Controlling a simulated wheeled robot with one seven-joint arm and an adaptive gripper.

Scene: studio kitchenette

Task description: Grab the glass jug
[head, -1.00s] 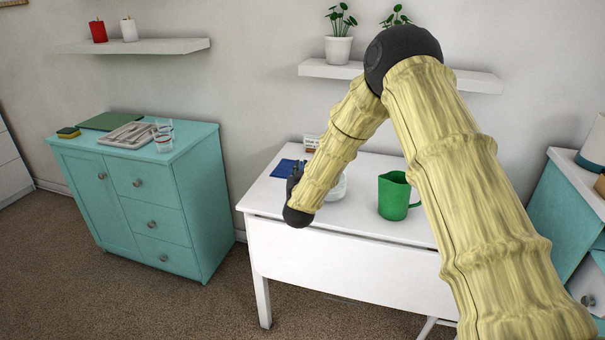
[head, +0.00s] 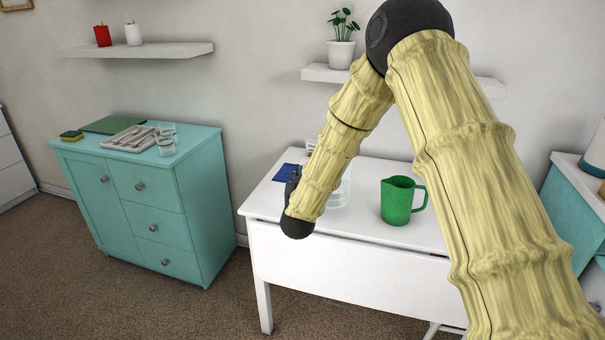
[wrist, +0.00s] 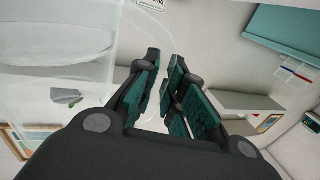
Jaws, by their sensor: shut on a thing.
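The clear glass jug (head: 341,192) shows at the white table, just right of my forearm, which hides part of it. In the wrist view the jug (wrist: 75,65) fills the left side, see-through and close to my fingers. My gripper (wrist: 164,68) is shut on the jug, with what looks like its clear handle between the pads. In the head view my gripper is mostly hidden behind my forearm. I cannot tell whether the jug's base touches the table.
A green jug (head: 398,202) stands on the white table (head: 345,255), right of the glass jug. A blue flat item (head: 286,172) and a small card lie behind my wrist. A teal cabinet (head: 190,205) with glasses and a tray stands left. A plant shelf (head: 325,74) hangs above.

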